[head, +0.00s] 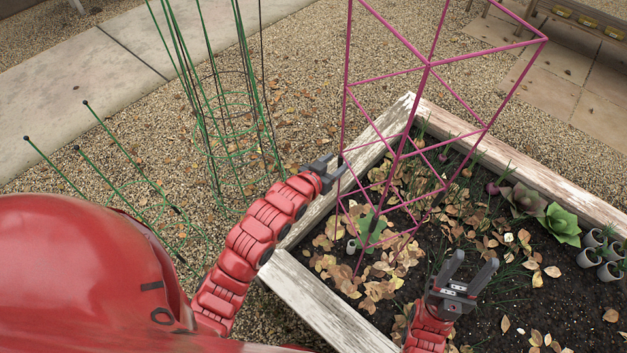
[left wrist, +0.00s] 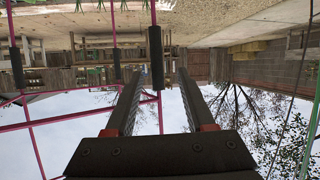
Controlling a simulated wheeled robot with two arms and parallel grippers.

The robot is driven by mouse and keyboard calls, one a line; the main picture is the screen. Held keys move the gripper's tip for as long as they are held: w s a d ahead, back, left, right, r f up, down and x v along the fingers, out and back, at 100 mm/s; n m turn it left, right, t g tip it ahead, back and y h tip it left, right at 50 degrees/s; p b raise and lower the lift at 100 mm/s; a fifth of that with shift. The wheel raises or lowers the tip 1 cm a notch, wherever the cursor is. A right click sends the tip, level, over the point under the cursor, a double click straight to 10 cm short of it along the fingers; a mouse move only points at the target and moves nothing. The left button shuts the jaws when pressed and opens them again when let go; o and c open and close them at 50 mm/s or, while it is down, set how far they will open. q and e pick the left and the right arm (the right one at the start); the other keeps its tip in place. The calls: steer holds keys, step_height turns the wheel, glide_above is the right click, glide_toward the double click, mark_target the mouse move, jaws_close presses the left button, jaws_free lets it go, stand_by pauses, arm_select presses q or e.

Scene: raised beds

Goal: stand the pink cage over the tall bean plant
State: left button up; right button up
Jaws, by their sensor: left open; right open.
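The pink cage (head: 428,64) is a tall wire frame standing upright at the near left corner of the raised bed. Its lower bars surround a green leafy plant (head: 371,226), perhaps the bean plant; I cannot tell whether its feet are in the soil. My left gripper (head: 334,168) is open beside the cage's left post, over the bed's left board. In the left wrist view, pink bars with dark sleeves (left wrist: 156,58) show beyond and between its open fingers (left wrist: 160,100). My right gripper (head: 470,268) is open and empty over the soil, right of the cage.
Green wire cages (head: 215,110) and green stakes (head: 125,155) stand on the gravel at left. The raised bed's white boards (head: 320,310) edge the soil. Leafy plants (head: 560,225) and small pots (head: 590,256) are at right. Dry leaves cover much of the soil.

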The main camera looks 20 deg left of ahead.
arm_select(q)
steer(key=p+v, duration=0.4)
steer(key=v, duration=0.8)
steer(key=shift+p, duration=0.3)
steer(key=shift+r, duration=0.15)
